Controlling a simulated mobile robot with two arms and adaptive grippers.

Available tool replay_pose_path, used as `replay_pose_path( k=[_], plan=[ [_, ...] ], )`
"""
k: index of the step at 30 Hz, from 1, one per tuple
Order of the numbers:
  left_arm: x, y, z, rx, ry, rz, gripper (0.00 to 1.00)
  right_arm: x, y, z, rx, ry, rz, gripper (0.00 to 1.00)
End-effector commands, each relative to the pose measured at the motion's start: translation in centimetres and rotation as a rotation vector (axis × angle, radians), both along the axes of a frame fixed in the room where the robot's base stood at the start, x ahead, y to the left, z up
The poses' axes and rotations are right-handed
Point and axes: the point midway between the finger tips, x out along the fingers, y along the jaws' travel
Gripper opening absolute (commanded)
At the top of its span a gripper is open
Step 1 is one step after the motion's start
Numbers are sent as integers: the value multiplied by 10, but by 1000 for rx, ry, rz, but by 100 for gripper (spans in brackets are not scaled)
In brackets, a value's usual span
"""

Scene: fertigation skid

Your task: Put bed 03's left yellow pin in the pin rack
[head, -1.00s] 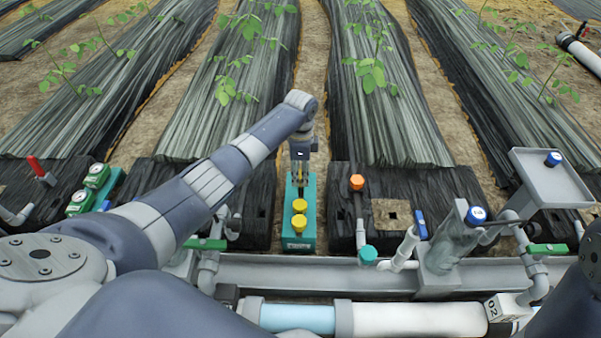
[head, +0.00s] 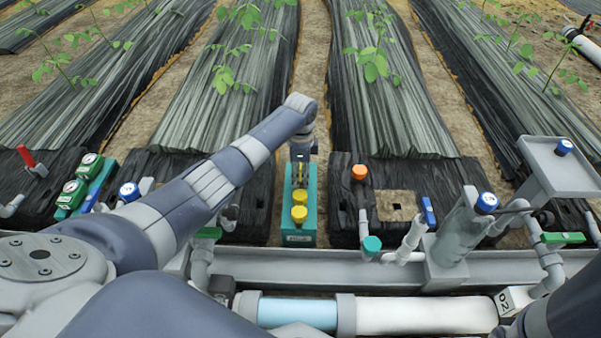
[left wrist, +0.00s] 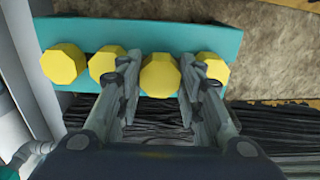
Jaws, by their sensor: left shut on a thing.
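The pin rack is a teal block (head: 292,239) in the middle of the head view, standing lengthwise away from me. Yellow pins (head: 299,214) stand in its near part. My left gripper (head: 299,170) is over its far part, shut on a yellow pin (left wrist: 160,75). In the left wrist view the fingers (left wrist: 158,88) flank this pin's head. It lines up with the other yellow heads along the teal rack (left wrist: 160,36), at about their height. Whether it is fully seated is hidden. My right gripper is out of view.
An orange knob (head: 359,172) and a teal cap (head: 372,244) stand right of the rack. A blue-capped clear cylinder (head: 458,238) and a grey tray (head: 560,172) are farther right. A grey channel (head: 330,270) and a pipe (head: 420,314) run in front.

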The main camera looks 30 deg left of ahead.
Motion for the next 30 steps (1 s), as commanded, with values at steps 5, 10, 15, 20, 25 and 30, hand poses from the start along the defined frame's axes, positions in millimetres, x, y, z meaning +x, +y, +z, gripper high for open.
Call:
replay_pose_path(
  k=[5, 10, 15, 20, 25, 30],
  plan=[
    [0, 0, 0, 0, 0, 0, 12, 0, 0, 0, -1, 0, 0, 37],
    [0, 0, 0, 0, 1, 0, 12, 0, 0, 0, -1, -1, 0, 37],
    [0, 0, 0, 0, 1, 0, 12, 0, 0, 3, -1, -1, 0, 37],
    [-1, 0, 1, 0, 1, 1, 12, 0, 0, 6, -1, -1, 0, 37],
    [-1, 0, 1, 0, 1, 1, 12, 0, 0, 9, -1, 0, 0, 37],
    [-1, 1, 0, 1, 0, 0, 12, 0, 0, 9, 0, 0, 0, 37]
  ],
)
